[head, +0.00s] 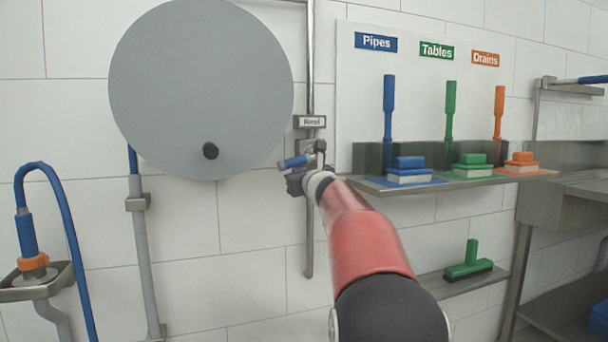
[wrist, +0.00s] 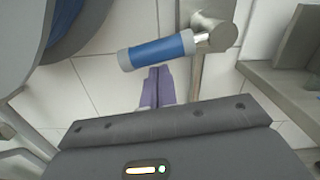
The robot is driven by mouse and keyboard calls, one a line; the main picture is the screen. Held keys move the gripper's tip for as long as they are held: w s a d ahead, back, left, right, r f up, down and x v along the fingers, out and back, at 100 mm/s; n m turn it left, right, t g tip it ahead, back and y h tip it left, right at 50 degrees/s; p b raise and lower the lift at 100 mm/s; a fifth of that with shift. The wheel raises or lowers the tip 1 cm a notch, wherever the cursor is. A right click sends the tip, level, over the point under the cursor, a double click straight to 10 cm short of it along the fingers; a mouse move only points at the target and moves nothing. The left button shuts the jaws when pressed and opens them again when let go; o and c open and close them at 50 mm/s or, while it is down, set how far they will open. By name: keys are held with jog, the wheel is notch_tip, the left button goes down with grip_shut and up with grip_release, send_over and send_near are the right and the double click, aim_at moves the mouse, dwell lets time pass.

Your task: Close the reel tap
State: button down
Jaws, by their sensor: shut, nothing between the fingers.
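The reel tap has a blue lever handle (head: 294,162) on the vertical steel pipe (head: 310,60), just under a small "Reel" label (head: 311,121). The handle points left from the pipe, roughly level. In the wrist view the blue handle (wrist: 158,51) with grey ends runs from the metal tap body (wrist: 214,32) to the left. My gripper (head: 297,183) is just below the handle in the head view. In the wrist view its purple fingers (wrist: 157,72) are together and empty, tips right by the handle's lower edge. I cannot tell if they touch it.
A large grey hose reel disc (head: 200,75) is on the wall left of the tap. A steel shelf (head: 450,181) with blue, green and orange brushes is to the right. A lower shelf holds a green brush (head: 469,264). A blue hose (head: 70,235) hangs at the far left.

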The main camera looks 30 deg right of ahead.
jog(key=shift+a+r+m+p, duration=0.3)
jog(key=shift+r+m+p, duration=0.1)
jog(key=shift+r, duration=0.35)
dwell(0.3)
